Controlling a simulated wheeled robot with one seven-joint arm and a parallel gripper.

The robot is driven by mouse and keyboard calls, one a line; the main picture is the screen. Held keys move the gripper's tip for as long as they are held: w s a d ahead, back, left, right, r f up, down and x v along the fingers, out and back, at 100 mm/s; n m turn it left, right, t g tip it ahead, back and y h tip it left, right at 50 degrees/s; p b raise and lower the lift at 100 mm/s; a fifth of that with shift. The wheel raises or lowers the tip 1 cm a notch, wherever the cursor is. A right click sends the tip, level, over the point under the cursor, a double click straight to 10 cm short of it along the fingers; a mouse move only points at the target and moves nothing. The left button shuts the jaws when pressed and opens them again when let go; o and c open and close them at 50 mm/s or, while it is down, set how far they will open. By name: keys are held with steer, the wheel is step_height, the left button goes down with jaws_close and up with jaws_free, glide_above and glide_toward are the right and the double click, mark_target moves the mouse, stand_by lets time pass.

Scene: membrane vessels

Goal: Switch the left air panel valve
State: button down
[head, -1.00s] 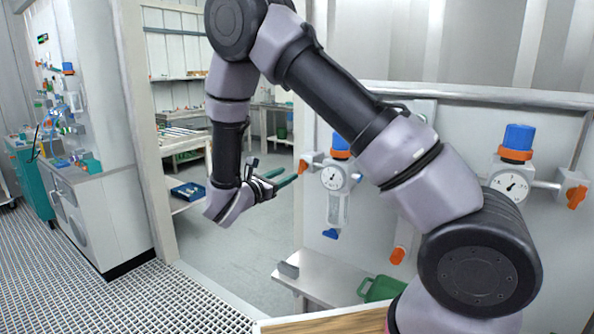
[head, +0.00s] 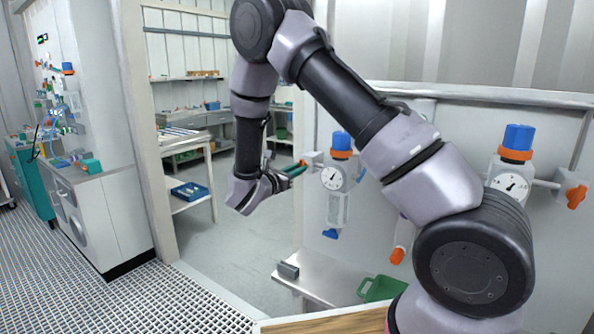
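The left air unit on the panel has a blue-and-orange cap (head: 341,145), a round white gauge (head: 332,179) and a grey valve body (head: 315,159) on its left side. My gripper (head: 297,169), with dark green fingers, is right at the left end of that valve body. The valve's orange handle is not visible now, hidden at the fingers. I cannot tell whether the fingers touch it or are closed around it.
A second air unit (head: 515,160) with an orange valve handle (head: 576,196) is on the right. An orange-ended fitting (head: 397,255) is lower on the panel. A metal bench (head: 318,287) with a green crate (head: 382,289) stands below. My arm crosses the panel's middle.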

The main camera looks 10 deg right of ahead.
steer(key=shift+m, duration=7.9)
steer(key=c, duration=0.9)
jaws_free()
steer(key=shift+o, duration=0.2)
